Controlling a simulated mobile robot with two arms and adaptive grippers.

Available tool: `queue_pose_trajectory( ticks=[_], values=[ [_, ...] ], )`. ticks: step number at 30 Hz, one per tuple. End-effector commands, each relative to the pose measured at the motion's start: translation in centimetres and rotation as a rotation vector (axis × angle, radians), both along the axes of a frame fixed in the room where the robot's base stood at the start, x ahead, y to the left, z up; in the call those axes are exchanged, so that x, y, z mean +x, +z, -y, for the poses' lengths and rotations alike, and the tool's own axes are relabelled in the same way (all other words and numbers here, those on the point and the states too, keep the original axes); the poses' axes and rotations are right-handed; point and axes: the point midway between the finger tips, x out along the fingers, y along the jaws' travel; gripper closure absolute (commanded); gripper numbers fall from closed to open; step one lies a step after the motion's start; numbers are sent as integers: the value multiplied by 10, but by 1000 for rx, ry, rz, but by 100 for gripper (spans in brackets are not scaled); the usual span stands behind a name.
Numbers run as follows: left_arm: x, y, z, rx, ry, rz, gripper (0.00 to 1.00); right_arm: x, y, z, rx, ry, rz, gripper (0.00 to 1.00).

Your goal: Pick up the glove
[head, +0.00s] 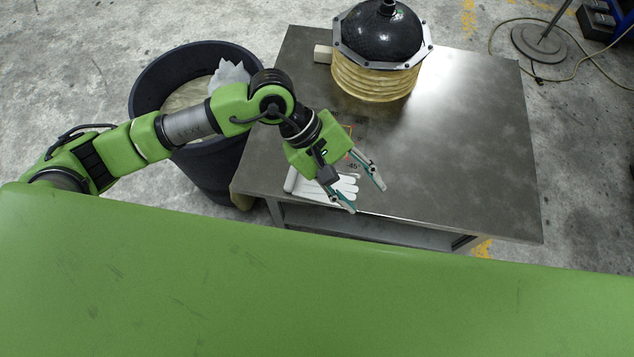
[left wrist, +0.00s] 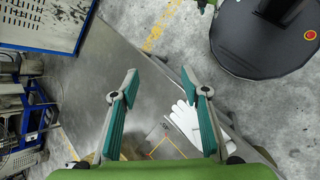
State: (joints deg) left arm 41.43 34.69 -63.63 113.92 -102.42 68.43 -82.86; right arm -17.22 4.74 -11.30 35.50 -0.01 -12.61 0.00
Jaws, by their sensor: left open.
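A white glove (head: 346,188) lies on the metal table near its front left edge, partly hidden under my left gripper in the head view. My left gripper (head: 367,198) is open and empty above the table, with its fingers just right of and over the glove. In the left wrist view the glove (left wrist: 187,122) shows beside and partly behind the right-hand finger, not centred between the fingers (left wrist: 160,73). I cannot tell the exact height of the fingers above it. My right gripper is in neither view.
The metal table (head: 470,140) is mostly bare to the right. A black-domed vessel with a yellowish ribbed body (head: 375,80) stands at its back, beside a small pale block (head: 322,54). A dark bin (head: 150,85) with pale material inside stands left of the table.

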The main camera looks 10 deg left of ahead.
Motion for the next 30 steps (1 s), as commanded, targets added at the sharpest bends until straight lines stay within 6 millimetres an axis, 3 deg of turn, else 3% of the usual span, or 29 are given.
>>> queue_pose_trajectory(
  ticks=[1, 3, 6, 9, 14, 22, 30],
  values=[
    [17, -18, -37, 146, -64, 86, 58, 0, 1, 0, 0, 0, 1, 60],
    [35, -35, -84, 323, -142, 168, 58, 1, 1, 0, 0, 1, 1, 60],
    [55, -42, -136, 508, -214, 232, 58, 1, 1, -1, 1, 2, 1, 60],
    [65, -44, -165, 611, -252, 258, 58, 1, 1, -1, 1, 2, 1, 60],
    [68, -61, -176, 652, -268, 261, 58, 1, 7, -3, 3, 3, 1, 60],
    [67, -112, -174, 646, -265, 261, 58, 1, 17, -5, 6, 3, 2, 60],
    [67, -133, -172, 646, -266, 263, 58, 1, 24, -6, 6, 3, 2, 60]
  ],
)
